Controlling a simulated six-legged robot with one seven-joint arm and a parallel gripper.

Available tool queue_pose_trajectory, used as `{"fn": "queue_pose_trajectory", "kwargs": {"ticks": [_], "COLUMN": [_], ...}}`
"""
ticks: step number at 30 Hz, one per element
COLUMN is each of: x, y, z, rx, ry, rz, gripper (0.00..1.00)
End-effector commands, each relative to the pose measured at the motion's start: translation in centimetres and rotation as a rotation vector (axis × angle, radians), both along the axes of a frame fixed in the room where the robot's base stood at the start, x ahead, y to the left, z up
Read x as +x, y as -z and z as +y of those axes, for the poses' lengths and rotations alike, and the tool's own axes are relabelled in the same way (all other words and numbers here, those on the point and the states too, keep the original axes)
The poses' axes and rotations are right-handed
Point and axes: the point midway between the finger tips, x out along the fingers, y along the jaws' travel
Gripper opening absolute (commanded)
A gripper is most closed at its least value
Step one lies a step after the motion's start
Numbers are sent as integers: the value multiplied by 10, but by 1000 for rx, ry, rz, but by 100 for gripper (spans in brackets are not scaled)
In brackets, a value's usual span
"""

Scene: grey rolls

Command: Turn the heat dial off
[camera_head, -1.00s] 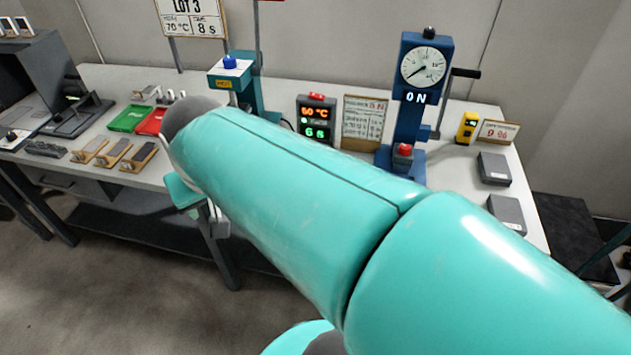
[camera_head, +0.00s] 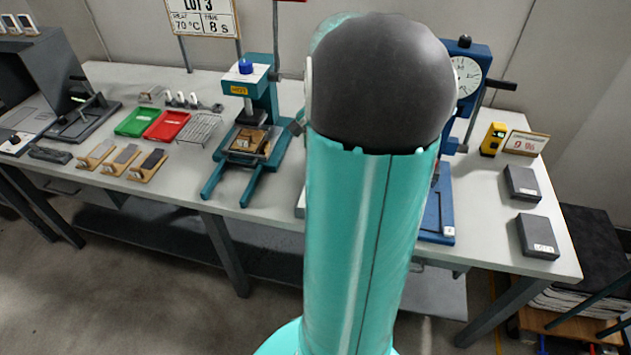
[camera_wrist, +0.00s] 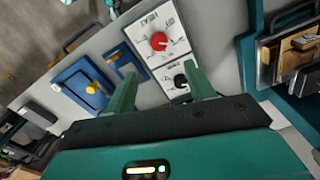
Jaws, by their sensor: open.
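In the wrist view a red heat dial (camera_wrist: 159,41) with a white pointer mark sits on a light control panel (camera_wrist: 145,23) with lettering that reads HEAT. A black dial (camera_wrist: 180,80) sits on the same panel, nearer my gripper. My gripper (camera_wrist: 160,72) is open and empty. Its two green fingers point toward the panel, on either side of the black dial in the picture, with the red dial beyond. I cannot tell how far off the panel is. In the head view my arm hides the dials and my gripper.
A teal press (camera_head: 266,95) stands left of my arm. A blue press with a gauge (camera_head: 466,75) stands behind it to the right. Green (camera_head: 136,121) and red (camera_head: 167,125) trays lie to the left. Grey boxes (camera_head: 538,237) and a yellow device (camera_head: 493,139) are at the right.

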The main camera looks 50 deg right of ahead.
Motion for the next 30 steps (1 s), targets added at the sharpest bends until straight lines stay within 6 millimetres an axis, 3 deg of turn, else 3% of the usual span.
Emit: {"fn": "queue_pose_trajectory", "kwargs": {"ticks": [12,18,30], "x": [3,5,5], "y": [81,112,124], "z": [1,0,0], "rx": [5,2,-1], "ry": [-4,-5,-5], "rz": [2,0,-1], "gripper": [54,54,54]}}
